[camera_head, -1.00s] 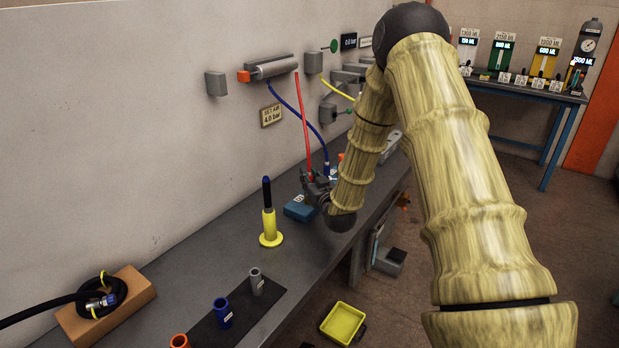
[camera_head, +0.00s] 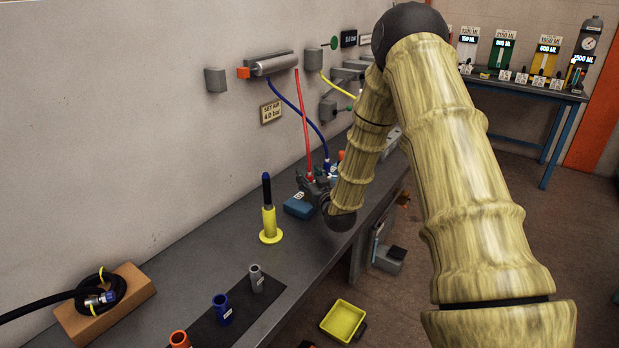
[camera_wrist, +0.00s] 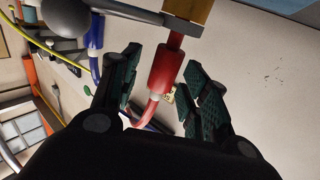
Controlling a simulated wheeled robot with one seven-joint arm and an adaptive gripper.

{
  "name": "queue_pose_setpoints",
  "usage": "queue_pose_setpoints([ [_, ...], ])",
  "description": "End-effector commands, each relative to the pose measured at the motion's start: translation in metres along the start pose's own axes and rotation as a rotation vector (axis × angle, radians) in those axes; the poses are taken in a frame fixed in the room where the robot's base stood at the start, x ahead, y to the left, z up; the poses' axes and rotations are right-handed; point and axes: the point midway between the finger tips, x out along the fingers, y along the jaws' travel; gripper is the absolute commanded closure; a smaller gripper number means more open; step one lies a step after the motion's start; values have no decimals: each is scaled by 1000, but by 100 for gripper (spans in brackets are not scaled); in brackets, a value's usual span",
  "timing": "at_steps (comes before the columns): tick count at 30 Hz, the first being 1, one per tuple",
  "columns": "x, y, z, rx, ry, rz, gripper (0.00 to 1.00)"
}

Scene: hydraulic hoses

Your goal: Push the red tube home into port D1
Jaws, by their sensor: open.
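The red tube (camera_head: 303,125) hangs from the wall unit down to the bench fixture (camera_head: 312,190). In the wrist view the tube (camera_wrist: 151,110) curves up into a thick red end piece (camera_wrist: 166,70). A thinner red stem runs from that piece to a brass-coloured block (camera_wrist: 188,10). My gripper (camera_wrist: 160,82) is open, with its dark green finger pads on either side of the red end piece, apart from it. In the head view my gripper is mostly hidden behind my arm and among the dark fixture parts. I cannot read a D1 label or tell how deep the tube sits.
A blue tube (camera_head: 300,108) runs close beside the red one, and its end (camera_wrist: 95,35) shows in the wrist view. A blue block (camera_head: 298,207) and a yellow stand (camera_head: 269,225) are on the bench.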

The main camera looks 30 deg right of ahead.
Motion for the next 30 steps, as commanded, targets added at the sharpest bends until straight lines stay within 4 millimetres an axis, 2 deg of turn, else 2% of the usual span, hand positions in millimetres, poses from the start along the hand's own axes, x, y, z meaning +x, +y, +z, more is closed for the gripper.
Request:
queue_pose_setpoints([
  [4, -7, 0, 0, 0, -1, 0, 55],
  [8, -24, 0, 0, 1, -1, 0, 55],
  [21, -100, 0, 1, 1, -2, 0, 55],
  [25, -112, 0, 0, 1, -1, -1, 55],
  [30, -119, 1, 0, 0, 0, 0, 55],
])
